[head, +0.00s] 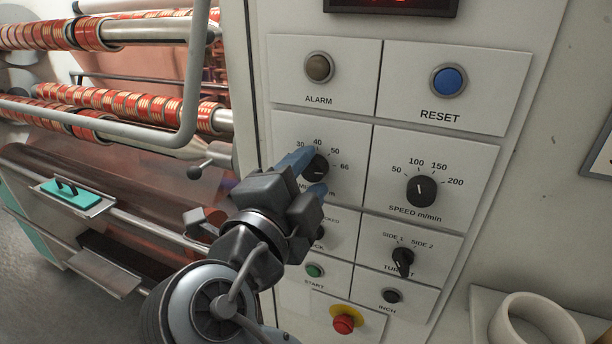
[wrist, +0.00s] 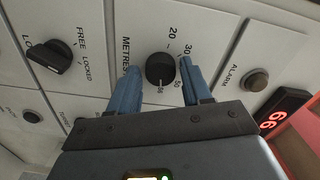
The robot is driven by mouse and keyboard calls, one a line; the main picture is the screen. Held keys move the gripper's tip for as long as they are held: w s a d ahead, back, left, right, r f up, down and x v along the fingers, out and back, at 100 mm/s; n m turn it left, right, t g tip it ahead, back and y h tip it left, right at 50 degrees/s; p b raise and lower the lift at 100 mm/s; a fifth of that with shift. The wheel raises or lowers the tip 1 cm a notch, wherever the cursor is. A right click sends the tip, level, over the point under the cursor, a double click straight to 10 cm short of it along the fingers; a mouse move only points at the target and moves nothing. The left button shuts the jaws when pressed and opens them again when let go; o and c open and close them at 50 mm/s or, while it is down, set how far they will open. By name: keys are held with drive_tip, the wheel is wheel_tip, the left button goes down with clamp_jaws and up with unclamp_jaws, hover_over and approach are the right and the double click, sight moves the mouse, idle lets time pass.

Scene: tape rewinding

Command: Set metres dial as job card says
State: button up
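The metres dial (head: 319,169) is a black round knob on the white control panel, with 30, 40, 50 and 66 showing around it. In the wrist view the metres dial (wrist: 160,68) also shows 20 and 30; a finger covers part of the scale. Its white pointer mark appears to lie toward 66, but it is small. My gripper (head: 316,171) is in front of the dial. In the wrist view my gripper (wrist: 159,68) is open, with one blue finger on each side of the knob and visible gaps between. A job card cannot be identified for certain.
A speed dial (head: 421,190), a turret knob (head: 402,260), a reset button (head: 449,81) and a red stop button (head: 344,323) surround the dial. A lock knob (wrist: 48,57) is close by. A dark-framed sheet (head: 602,155) is cut off at right. A red display (wrist: 271,120) is lit.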

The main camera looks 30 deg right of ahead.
drive_tip(key=c, duration=0.7)
drive_tip(key=shift+c, duration=0.2)
drive_tip(key=shift+n, duration=0.3)
drive_tip(key=n+b, duration=0.1)
drive_tip(key=n, duration=0.1)
drive_tip(key=shift+f+n, duration=0.1)
drive_tip(key=shift+n, duration=0.2)
drive_tip(key=n, duration=0.4)
drive_tip(key=shift+n+b, duration=0.3)
drive_tip(key=shift+b, duration=0.1)
drive_tip(key=n+p, duration=0.1)
drive_tip(key=n, duration=0.3)
drive_tip(key=shift+n+p, duration=0.75)
drive_tip(key=shift+n, duration=1.35)
